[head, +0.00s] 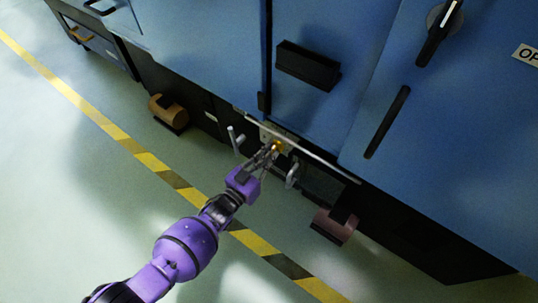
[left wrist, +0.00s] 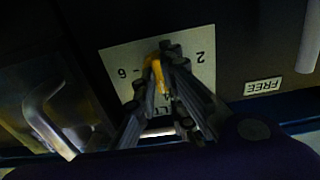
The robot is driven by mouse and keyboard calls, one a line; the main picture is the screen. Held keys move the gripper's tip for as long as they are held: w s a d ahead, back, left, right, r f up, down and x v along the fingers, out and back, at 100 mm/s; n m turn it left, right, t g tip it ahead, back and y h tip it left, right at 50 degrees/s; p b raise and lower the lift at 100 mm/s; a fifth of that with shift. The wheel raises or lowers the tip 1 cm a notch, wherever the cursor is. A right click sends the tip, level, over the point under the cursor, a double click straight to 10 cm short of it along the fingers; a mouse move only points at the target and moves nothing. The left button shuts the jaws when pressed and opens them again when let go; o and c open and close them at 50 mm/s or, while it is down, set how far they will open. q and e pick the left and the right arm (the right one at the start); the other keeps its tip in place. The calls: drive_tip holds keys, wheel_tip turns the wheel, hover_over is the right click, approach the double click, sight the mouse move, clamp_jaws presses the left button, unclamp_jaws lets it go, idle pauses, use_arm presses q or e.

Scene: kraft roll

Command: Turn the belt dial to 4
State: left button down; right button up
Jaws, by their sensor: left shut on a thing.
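The belt dial (head: 278,146) is a small yellow knob low on the blue machine. In the left wrist view the yellow knob (left wrist: 155,70) stands before a pale scale plate (left wrist: 117,58), which appears upside down. A 2 and a 6 are readable on it; the lettering below is partly covered by my fingers. My left gripper (head: 270,152) is at the dial, its fingers shut on the yellow knob. The fingers also show in the left wrist view (left wrist: 166,62). Which number the knob points at is hidden. My right gripper is not in view.
Metal handles stand left (head: 235,140) and right (head: 292,176) of the dial, close to my gripper. A thin rail (head: 320,165) runs along the panel. A FREE label (left wrist: 263,87) is beside the plate. Brown (head: 168,113) and reddish (head: 335,226) pedals sit near the floor.

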use_arm(q)
drive_tip(key=c, duration=1.8)
unclamp_jaws()
drive_tip(key=v, duration=1.2)
